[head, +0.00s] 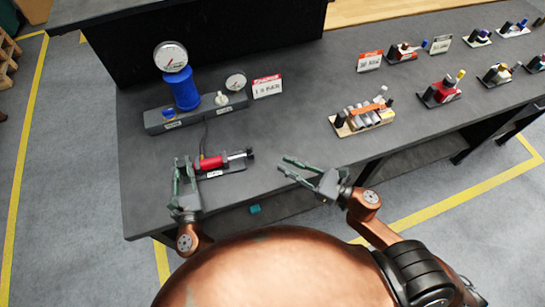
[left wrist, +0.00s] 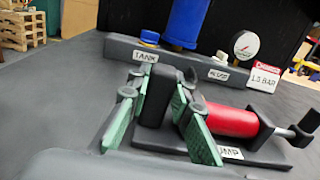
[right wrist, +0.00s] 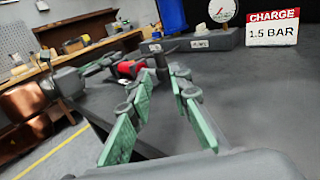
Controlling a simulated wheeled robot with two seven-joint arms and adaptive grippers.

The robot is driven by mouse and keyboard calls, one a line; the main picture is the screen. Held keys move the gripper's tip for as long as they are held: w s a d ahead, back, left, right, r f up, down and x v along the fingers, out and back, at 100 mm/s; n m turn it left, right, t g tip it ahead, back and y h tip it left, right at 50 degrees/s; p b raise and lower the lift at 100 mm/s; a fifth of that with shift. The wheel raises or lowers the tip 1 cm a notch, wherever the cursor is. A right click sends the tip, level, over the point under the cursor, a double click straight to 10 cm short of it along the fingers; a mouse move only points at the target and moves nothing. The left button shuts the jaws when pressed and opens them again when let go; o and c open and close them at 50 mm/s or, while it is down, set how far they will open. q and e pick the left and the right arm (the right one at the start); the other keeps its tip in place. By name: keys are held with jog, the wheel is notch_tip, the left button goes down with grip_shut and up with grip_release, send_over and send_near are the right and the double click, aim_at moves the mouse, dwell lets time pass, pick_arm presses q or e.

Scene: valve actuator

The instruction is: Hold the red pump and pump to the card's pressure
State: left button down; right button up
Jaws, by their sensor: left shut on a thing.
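The red pump (head: 211,163) lies on a dark base at the bench's front edge, with its rod and black handle (head: 250,153) pointing right. It is also in the left wrist view (left wrist: 232,120). My left gripper (head: 183,162) is shut on the black block (left wrist: 158,98) at the pump's left end, a finger on each side. My right gripper (head: 283,164) is open and empty, right of the handle and apart from it. The card (right wrist: 285,30) reads "CHARGE 1.5 BAR". A large round gauge (head: 171,57) tops the blue tank (head: 183,90); a smaller gauge (head: 236,82) stands right of it.
The grey manifold (head: 158,127) behind the pump carries a blue knob (head: 168,114) and a white knob (head: 221,98). A wooden tray of parts (head: 362,122) and several small valve assemblies stand further right.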

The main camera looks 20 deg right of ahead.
aim_at(252, 150)
jog(key=s+d, duration=0.1)
jog(key=s+d+f, duration=0.1)
jog(key=shift+s, duration=0.4)
grip_shut()
jog(key=x, duration=1.3)
jog(key=shift+w+a, duration=0.25)
jog(key=a, duration=0.5)
jog(key=shift+w+a, duration=0.2)
jog(key=shift+a, duration=0.2)
jog(key=shift+s+d, duration=0.1)
jog(key=v, duration=1.4)
jog(key=shift+c, duration=2.1)
grip_release()
